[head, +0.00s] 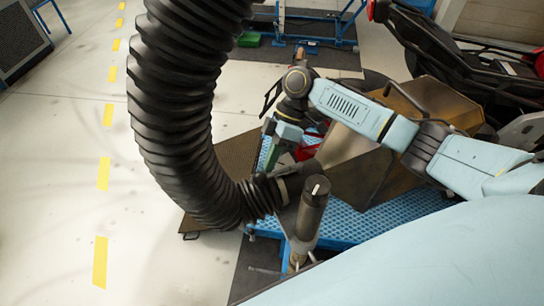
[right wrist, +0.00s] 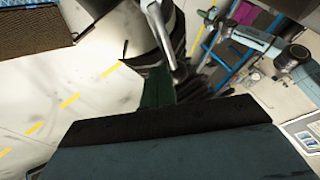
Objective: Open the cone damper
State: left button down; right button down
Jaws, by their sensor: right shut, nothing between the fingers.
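A large black ribbed hose (head: 175,95) hangs from the top and curves right to a collar beside an angular grey-brown metal hood (head: 352,160). I take this hood for the cone; I cannot make out the damper itself for certain. My right gripper (head: 272,158) is shut and empty, pointing down between the hose end and the hood. In the right wrist view its green fingers (right wrist: 158,86) show, and a pale metal bar (right wrist: 163,35) lies just beyond their tips; I cannot tell whether they touch. My left gripper is out of view.
A blue perforated platform (head: 375,222) lies below the hood. A black and red vehicle (head: 455,65) is at the upper right. The floor at left is clear.

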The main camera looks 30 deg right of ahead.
dwell(0.4)
jog(key=w+a+p+v, duration=0.1)
jog(key=p+v, duration=0.3)
jog(key=v, duration=0.5)
jog(key=shift+w+d+r, duration=0.2)
jog(key=shift+w+r, duration=0.15)
jog(key=shift+w, duration=0.15)
